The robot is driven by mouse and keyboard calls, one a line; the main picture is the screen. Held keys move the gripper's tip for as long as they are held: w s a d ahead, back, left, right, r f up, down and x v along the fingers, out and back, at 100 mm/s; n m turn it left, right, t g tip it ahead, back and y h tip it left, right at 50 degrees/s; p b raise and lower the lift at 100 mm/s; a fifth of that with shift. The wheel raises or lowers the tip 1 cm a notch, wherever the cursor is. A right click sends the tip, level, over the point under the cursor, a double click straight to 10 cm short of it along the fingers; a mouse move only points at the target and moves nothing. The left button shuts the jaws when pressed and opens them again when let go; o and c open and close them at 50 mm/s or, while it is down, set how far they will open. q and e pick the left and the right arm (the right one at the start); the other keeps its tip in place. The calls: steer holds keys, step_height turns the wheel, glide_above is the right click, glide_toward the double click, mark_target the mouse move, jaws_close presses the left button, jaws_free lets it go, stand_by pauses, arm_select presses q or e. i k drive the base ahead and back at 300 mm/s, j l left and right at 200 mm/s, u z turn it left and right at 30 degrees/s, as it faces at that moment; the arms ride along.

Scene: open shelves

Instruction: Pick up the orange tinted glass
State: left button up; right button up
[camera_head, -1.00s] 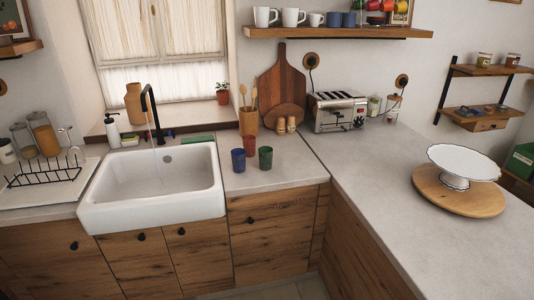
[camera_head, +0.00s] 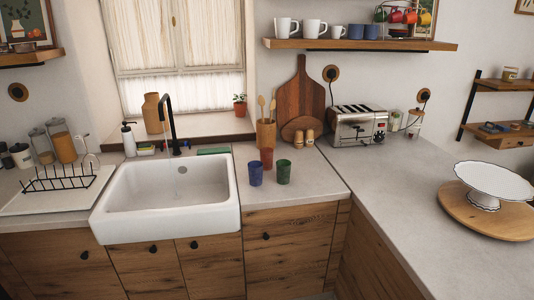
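An orange-brown tinted glass (camera_head: 266,158) stands upright on the counter to the right of the sink. It is behind a blue glass (camera_head: 255,174) and a green glass (camera_head: 284,172), and they partly cover its lower part. The blue glass is at front left and the green one at front right. Neither of my grippers shows in the head view.
The white sink (camera_head: 170,230) is left of the glasses. A utensil holder (camera_head: 266,135), cutting boards (camera_head: 300,93) and a toaster (camera_head: 359,127) stand behind them. A cake stand (camera_head: 487,203) is at far right. The counter (camera_head: 385,185) between is clear.

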mark_target(267, 159)
steer(key=i+j+z, duration=0.45)
steer(key=i+j, duration=0.4)
steer(key=j, duration=0.15)
